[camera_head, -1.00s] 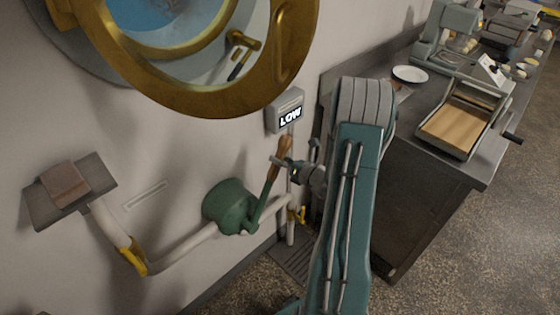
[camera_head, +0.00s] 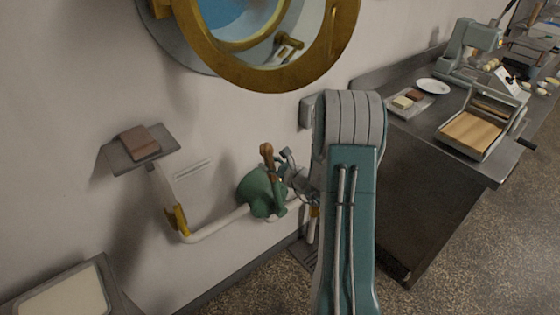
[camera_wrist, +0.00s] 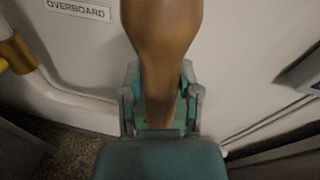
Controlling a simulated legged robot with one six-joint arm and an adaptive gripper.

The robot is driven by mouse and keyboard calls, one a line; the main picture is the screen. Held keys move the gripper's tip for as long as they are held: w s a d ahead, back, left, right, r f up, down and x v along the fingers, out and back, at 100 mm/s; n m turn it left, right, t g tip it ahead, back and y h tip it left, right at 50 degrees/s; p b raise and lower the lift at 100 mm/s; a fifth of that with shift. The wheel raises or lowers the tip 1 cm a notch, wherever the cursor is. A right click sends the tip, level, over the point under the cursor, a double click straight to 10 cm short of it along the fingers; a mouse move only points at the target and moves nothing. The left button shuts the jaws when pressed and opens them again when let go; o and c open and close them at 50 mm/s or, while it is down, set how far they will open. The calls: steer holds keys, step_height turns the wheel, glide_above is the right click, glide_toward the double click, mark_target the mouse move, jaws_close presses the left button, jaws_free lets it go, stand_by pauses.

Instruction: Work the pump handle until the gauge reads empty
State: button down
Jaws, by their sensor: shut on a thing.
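The green pump (camera_head: 256,192) is on the white pipe along the wall. Its handle has a brown wooden grip (camera_head: 267,151) and stands nearly upright above the pump body. My gripper (camera_head: 281,166) is at the handle from the right, partly hidden by my arm. In the wrist view my gripper (camera_wrist: 160,100) is shut around the lower part of the wooden grip (camera_wrist: 161,35), with a finger on each side.
A brass-rimmed porthole (camera_head: 347,35) hangs above. Yellow valve levers sit on the pipe, one at left (camera_head: 177,219). A small wall shelf (camera_head: 115,157) holds a brown block. A metal counter (camera_head: 400,135) with trays and machines stands at right. An OVERBOARD label (camera_wrist: 78,10) is on the wall.

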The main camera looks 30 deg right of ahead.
steer(key=s+a+f+n, duration=0.1)
steer(key=a+f+n, duration=0.2)
steer(key=a, duration=0.6)
steer(key=shift+a+f+h, duration=0.25)
steer(key=shift+f+h, duration=0.05)
steer(key=shift+f, duration=0.2)
steer(key=shift+c, duration=1.5)
jaws_free()
steer(key=shift+f+g, duration=0.1)
steer(key=shift+g, duration=0.2)
steer(key=shift+w, duration=0.1)
steer(key=shift+r, duration=0.2)
steer(key=v, duration=1.2)
steer(key=shift+f, duration=0.15)
steer(key=shift+a, duration=0.1)
